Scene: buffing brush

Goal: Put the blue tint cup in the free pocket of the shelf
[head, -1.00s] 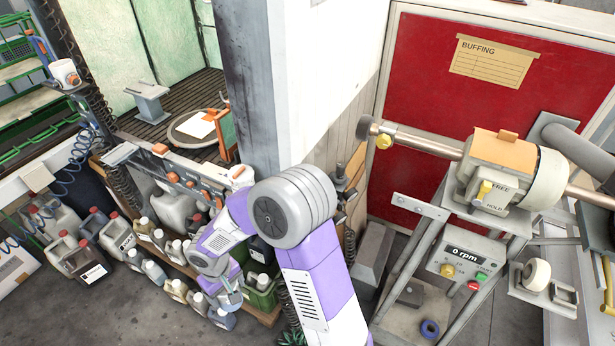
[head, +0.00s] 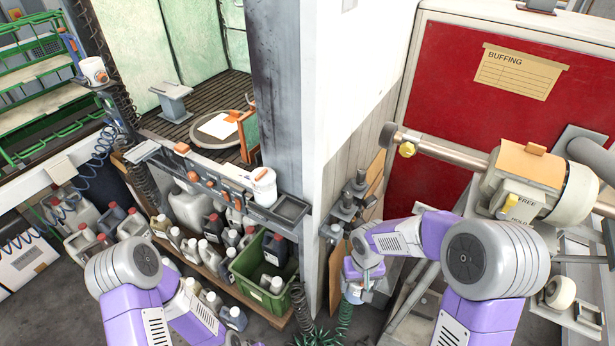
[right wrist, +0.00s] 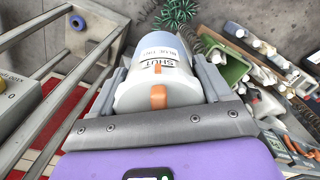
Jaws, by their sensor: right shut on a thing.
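My right gripper (head: 358,272) hangs in front of the wall corner at lower centre. It is shut on the blue tint cup (head: 354,293). In the right wrist view the cup (right wrist: 158,85) sits between both fingers, with a white lid marked SHUT, an orange tab and a blue-tint label. The shelf (head: 205,178) is a grey rail along the booth front, left of and above my right gripper. A white cup (head: 263,188) with an orange tab stands in it. The free pocket (head: 291,208) is the empty square at its right end. My left gripper is out of view.
A green crate (head: 262,276) and several bottles stand below the shelf. The wall corner (head: 318,150) and wall-mounted fittings (head: 350,205) lie near my right gripper. The buffing machine (head: 525,180) stands right. A coiled green hose (head: 315,336) lies below.

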